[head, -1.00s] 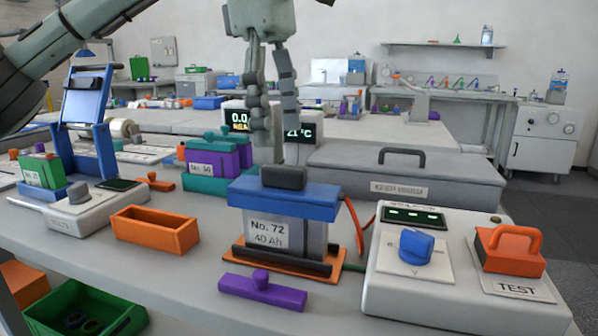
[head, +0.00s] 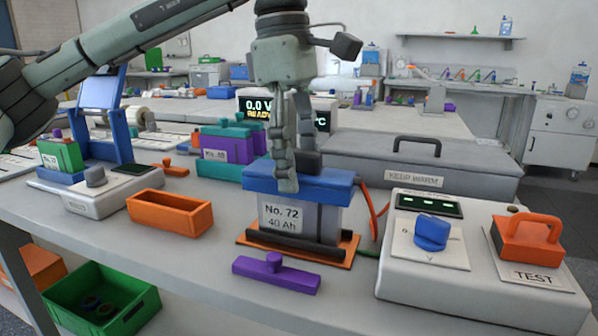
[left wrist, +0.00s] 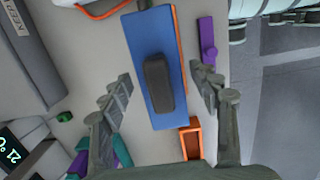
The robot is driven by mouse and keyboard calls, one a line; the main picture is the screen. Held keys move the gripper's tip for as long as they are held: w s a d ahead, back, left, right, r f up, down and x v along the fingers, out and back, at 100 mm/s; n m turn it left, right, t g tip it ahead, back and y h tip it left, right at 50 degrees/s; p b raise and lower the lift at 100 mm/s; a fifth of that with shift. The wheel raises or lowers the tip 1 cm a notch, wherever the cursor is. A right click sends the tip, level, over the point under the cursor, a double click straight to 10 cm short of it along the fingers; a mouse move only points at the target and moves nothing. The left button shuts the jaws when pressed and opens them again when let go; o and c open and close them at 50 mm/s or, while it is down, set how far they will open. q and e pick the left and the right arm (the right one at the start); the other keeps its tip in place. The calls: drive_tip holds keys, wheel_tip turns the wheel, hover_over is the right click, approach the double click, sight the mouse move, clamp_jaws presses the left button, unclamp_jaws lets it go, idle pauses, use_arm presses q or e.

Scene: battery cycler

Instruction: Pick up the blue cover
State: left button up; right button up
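The blue cover (head: 262,179) lies on top of the grey battery labelled No. 72 (head: 300,221), with a black handle (head: 308,160) on it. The battery stands on an orange base (head: 343,255). In the left wrist view the blue cover (left wrist: 140,45) and its dark handle (left wrist: 158,84) lie between the spread fingers. My left gripper (head: 290,170) is over the cover, pointing down; in the left wrist view it (left wrist: 160,85) is open, its fingers on either side of the cover and apart from the handle. My right gripper is not in view.
A purple bar with a knob (head: 276,273) lies in front of the battery. A tester with a blue dial (head: 431,232) and orange handle (head: 529,238) stands right. An orange tray (head: 170,214) is left. A grey lidded box (head: 350,160) is behind.

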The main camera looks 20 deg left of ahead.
use_arm(q)
drive_tip(key=c, duration=1)
drive_tip(key=shift+r, duration=0.2)
